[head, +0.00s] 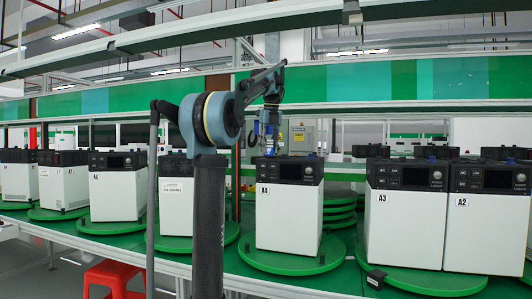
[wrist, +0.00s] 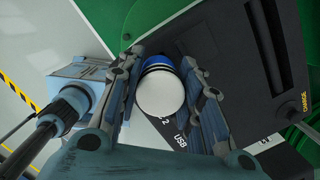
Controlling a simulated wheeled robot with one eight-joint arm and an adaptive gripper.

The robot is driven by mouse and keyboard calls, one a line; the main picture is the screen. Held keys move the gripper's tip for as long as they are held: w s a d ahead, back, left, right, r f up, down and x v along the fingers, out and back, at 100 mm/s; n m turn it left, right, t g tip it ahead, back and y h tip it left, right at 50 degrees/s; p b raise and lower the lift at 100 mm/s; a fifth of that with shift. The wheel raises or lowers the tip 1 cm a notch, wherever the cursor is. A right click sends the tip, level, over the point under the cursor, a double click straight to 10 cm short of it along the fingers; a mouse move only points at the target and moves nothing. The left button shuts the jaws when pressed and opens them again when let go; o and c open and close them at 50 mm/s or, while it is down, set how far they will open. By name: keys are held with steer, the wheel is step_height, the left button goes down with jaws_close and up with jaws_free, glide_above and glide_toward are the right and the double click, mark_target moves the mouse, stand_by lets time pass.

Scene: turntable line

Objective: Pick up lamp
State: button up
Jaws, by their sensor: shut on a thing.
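The lamp (wrist: 160,95) shows in the wrist view as a white, rounded end with a blue band behind it. It sits between the two fingers of my gripper (wrist: 158,62), which are shut on it from both sides. In the head view my gripper (head: 265,142) is small and points down at the top of the box marked A4 (head: 288,215). The lamp is too small there to tell apart clearly from the fingers. I cannot tell whether the lamp touches the box top.
White boxes with black tops, such as A3 (head: 403,222) and A2 (head: 487,230), stand on round green turntables (head: 290,262) along the line. A green overhead shelf (head: 400,80) runs behind my arm. A red stool (head: 113,277) stands at the lower left.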

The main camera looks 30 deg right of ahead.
step_height(320, 180, up, 10)
steer(key=shift+f, duration=0.25)
stand_by(0.3)
